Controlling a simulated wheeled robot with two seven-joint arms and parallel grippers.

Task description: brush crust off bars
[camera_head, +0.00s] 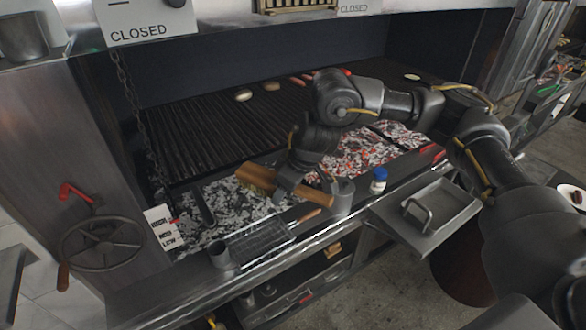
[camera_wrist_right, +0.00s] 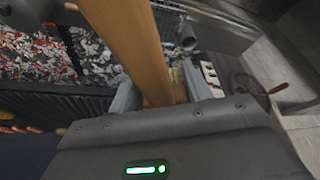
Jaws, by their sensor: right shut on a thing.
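A wooden brush (camera_head: 256,178) is held over the ember bed, in front of the dark grill bars (camera_head: 205,138). My right gripper (camera_head: 288,186) is shut on its wooden handle, which also crosses the right wrist view (camera_wrist_right: 130,40) between the jaws (camera_wrist_right: 160,92). The bristle end points left and the handle runs right in the head view. The brush appears apart from the bars. Crust on the bars cannot be made out. My right arm hides the right part of the grill. My left gripper is not in view.
Pale round food (camera_head: 243,95) lies at the back of the bars. Glowing embers (camera_head: 365,150) lie below and right. A wire basket (camera_head: 258,243), metal cup (camera_head: 342,196) and blue-capped shaker (camera_head: 379,181) stand along the front ledge. A handwheel (camera_head: 102,245) is at left.

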